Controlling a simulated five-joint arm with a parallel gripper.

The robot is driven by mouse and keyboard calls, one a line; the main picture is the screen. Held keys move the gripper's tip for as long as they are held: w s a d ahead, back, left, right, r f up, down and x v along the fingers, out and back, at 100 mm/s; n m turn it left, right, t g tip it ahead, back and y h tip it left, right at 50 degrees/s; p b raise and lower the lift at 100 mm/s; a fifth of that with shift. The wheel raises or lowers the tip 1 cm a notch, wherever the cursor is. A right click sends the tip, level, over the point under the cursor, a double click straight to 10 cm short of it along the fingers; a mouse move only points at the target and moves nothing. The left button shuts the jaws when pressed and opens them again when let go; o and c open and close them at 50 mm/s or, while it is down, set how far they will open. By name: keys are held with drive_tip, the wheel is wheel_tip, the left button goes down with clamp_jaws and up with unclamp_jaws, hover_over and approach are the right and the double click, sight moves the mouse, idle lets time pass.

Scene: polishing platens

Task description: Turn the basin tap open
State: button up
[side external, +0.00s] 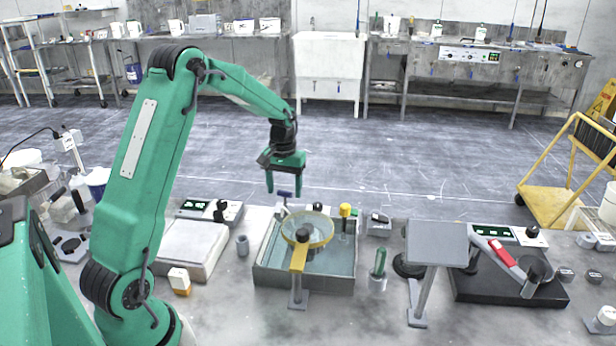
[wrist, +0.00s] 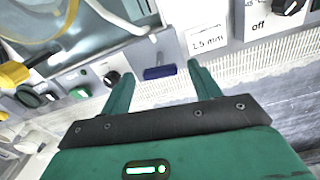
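The basin tap's blue bar handle (side external: 285,194) stands at the back edge of the water basin (side external: 262,278). In the wrist view the blue handle (wrist: 160,72) lies crosswise between the fingertips, with a gap on each side. My green gripper (side external: 284,187) points down at the tap from above. In the wrist view my gripper (wrist: 161,68) is open and empty. The fingers show no contact with the handle; I cannot tell the exact height between them. The tap's lower body is partly hidden behind the basin edge.
The basin holds a round yellow-rimmed platen (side external: 322,240) under a yellow arm (side external: 299,258). A yellow knob (side external: 346,211) rises right of the tap. A control box with a display (side external: 208,208) stands to the left. A label card (wrist: 206,39) is close to the right finger.

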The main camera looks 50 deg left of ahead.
sight(285, 192)
drive_tip(key=shift+r, duration=0.1)
drive_tip(key=shift+r, duration=3.8)
drive_tip(key=s+d+r+m+t, duration=0.1)
drive_tip(key=s+d+r+m, duration=0.1)
drive_tip(key=s+d+r, duration=0.3)
drive_tip(key=s+d+r+m+t, duration=0.1)
drive_tip(key=s+d+r, duration=0.25)
drive_tip(key=d, duration=0.35)
drive_tip(key=s+d+m+t, duration=0.3)
drive_tip(key=s+d, duration=0.6)
drive_tip(key=s, duration=0.4)
drive_tip(key=shift+s+d+f+m+t, duration=0.2)
drive_tip(key=shift+s+d+m+t, duration=0.15)
drive_tip(key=shift+m, duration=0.35)
